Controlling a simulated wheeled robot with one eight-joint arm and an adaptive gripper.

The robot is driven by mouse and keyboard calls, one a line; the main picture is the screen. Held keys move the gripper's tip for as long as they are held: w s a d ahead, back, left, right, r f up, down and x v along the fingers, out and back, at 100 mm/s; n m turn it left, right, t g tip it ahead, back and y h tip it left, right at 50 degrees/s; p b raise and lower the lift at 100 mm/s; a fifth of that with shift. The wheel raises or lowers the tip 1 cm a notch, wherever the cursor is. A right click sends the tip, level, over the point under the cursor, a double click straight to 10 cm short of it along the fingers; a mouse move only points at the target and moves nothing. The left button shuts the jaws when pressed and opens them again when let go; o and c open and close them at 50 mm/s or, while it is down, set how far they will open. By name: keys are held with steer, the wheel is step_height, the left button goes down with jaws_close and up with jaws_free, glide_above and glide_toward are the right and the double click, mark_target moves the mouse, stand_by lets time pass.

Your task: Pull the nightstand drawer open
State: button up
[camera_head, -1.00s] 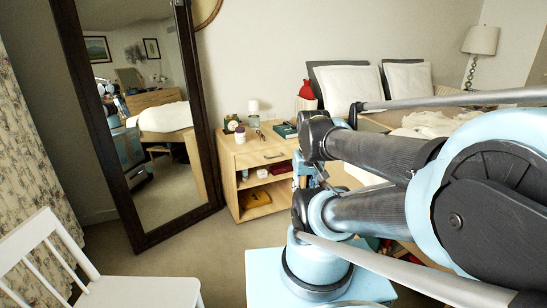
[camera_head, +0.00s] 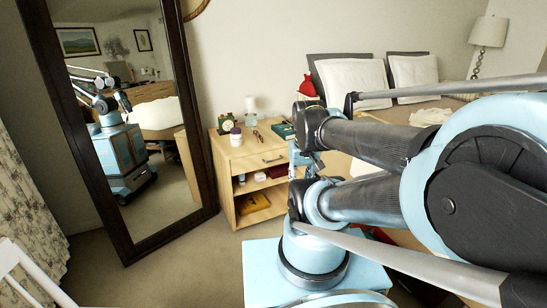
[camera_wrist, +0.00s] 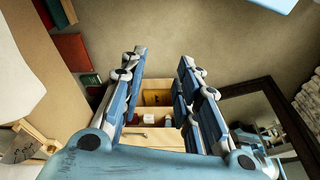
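The pale wooden nightstand (camera_head: 232,160) stands between the mirror and the bed in the head view. Its drawer (camera_head: 250,164) is under the top and looks shut, with a small bar handle (camera_head: 274,160). Open shelves lie below. In the wrist view the nightstand appears upside down between my fingers, with the drawer front (camera_wrist: 160,137) below the shelves and the handle (camera_wrist: 135,133) left of centre. My gripper (camera_wrist: 163,58) is open and empty, its two blue fingers spread apart. It is apart from the handle. In the head view my arm mostly hides it.
A clock (camera_head: 226,123), a jar (camera_head: 236,137), a small lamp (camera_head: 251,108) and a green book (camera_head: 284,130) are on top. A tall mirror (camera_head: 125,252) leans at left. The bed (camera_head: 396,112) is behind my arm. A white chair (camera_head: 20,272) is at lower left.

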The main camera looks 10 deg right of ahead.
steer(key=shift+w+a, duration=0.1)
steer(key=shift+w, duration=0.1)
steer(key=w+r+m, duration=0.4)
steer(key=w+r, duration=0.4)
steer(key=w, duration=0.4)
steer(key=m, duration=1)
glide_above(274, 156)
steer(key=s, duration=0.7)
step_height(274, 156, down, 15)
steer(key=shift+y, duration=0.3)
steer(key=w+f, duration=0.1)
steer(key=f, duration=0.4)
steer(key=w+f, duration=0.1)
steer(key=f, duration=0.4)
steer(key=w+f, duration=0.1)
steer(key=f, duration=0.4)
steer(key=shift+a+f, duration=0.2)
steer(key=shift+f, duration=0.1)
jaws_close()
